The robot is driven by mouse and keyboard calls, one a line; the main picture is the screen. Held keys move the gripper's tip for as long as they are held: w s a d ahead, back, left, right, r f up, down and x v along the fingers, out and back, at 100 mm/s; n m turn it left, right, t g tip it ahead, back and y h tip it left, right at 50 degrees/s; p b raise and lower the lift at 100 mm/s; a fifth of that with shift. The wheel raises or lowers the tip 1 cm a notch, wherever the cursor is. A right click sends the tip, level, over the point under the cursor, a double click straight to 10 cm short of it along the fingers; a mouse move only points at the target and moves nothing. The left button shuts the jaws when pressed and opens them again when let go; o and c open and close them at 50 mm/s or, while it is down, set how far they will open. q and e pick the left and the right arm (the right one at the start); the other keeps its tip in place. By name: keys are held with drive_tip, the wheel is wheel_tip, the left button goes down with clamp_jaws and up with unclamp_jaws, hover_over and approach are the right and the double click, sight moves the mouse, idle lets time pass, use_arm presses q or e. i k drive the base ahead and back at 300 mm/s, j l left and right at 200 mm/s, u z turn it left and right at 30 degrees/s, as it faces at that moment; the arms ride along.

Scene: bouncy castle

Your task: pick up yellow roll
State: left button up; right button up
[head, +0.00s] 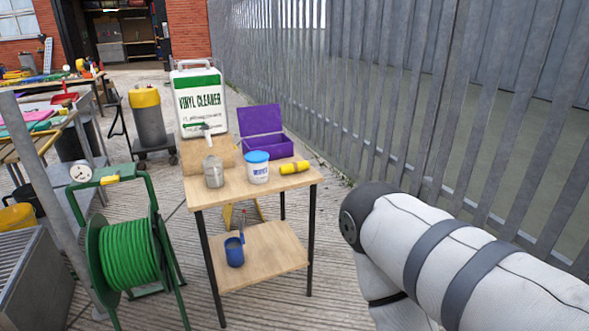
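The yellow roll (295,168) lies on its side near the right edge of a small wooden table (240,190), with darker ends. It is to the right of a white tub with a blue lid (257,167) and in front of an open purple box (268,143). My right arm comes in from the lower right, bent, and its gripper is out of the picture. My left gripper is not in view. Nothing is touching the roll except the table top.
A grey canister (213,171) stands at the table's left. A blue pot (234,252) is on the lower shelf. A green hose reel (128,252) stands left of the table. A white cleaner container (200,98) is behind it. A metal fence (400,90) runs along the right.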

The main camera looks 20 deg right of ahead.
sight(293, 167)
drive_tip(key=u, duration=0.45)
drive_tip(key=l+u, duration=0.1)
drive_tip(key=u, duration=0.3)
drive_tip(key=l+u, duration=0.1)
drive_tip(key=u, duration=0.75)
drive_tip(key=l+u, duration=0.15)
drive_tip(key=u, duration=0.3)
drive_tip(key=k+l+u, duration=0.15)
drive_tip(key=l+u, duration=0.2)
drive_tip(key=l, duration=0.15)
drive_tip(key=k+l+u, duration=0.55)
drive_tip(key=l+u, duration=0.2)
drive_tip(key=l, duration=0.15)
drive_tip(key=k+l+u, duration=0.45)
drive_tip(key=k+u, duration=0.3)
drive_tip(key=k, duration=0.15)
drive_tip(key=k+u, duration=0.35)
drive_tip(key=k+l+z, duration=0.15)
drive_tip(key=k, duration=0.35)
drive_tip(key=k+l+z, duration=0.1)
drive_tip(key=k+l, duration=0.3)
drive_tip(key=k+l+z, duration=0.15)
drive_tip(key=k+l, duration=0.2)
drive_tip(key=k, duration=0.25)
